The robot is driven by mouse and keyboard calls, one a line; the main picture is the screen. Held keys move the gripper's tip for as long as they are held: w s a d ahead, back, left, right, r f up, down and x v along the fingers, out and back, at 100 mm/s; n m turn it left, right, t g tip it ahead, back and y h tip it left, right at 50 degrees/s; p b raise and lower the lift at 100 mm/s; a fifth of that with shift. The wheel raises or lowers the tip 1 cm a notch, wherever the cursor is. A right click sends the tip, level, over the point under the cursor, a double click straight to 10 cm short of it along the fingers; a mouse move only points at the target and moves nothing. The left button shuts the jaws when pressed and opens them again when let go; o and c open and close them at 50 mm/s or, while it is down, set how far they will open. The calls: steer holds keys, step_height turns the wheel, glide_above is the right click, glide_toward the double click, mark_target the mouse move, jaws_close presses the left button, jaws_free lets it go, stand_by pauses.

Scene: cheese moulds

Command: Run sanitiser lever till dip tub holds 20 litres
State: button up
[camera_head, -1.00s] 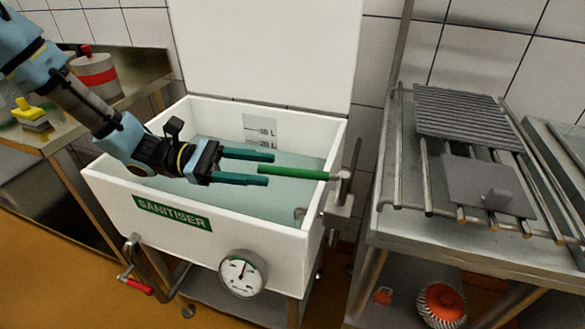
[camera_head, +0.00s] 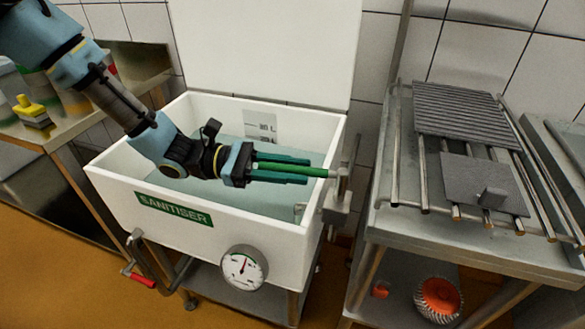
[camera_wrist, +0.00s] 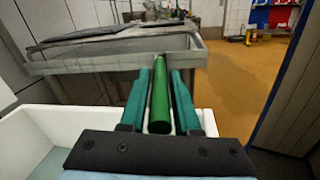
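The white dip tub (camera_head: 110,180), labelled SANITISER, holds pale bluish liquid (camera_head: 210,200). A litre scale (camera_head: 262,124) is on its back inner wall, partly legible. The green lever (camera_head: 318,172) sticks out leftward over the tub from a metal fitting (camera_head: 338,200) on the tub's right rim. My gripper (camera_head: 283,169) is over the tub with its teal fingers on either side of the lever. In the wrist view the lever (camera_wrist: 160,105) runs between the two fingers, with narrow gaps visible on both sides, so the fingers are open around it.
A round dial gauge (camera_head: 243,268) and a red-handled crank (camera_head: 140,278) are on the tub's front. A metal table (camera_head: 450,240) with rails, a ribbed grey mat (camera_head: 460,108) and a grey plate (camera_head: 485,183) stands at right. A side bench (camera_head: 60,128) is at left.

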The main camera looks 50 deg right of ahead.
jaws_close()
stand_by(1.0)
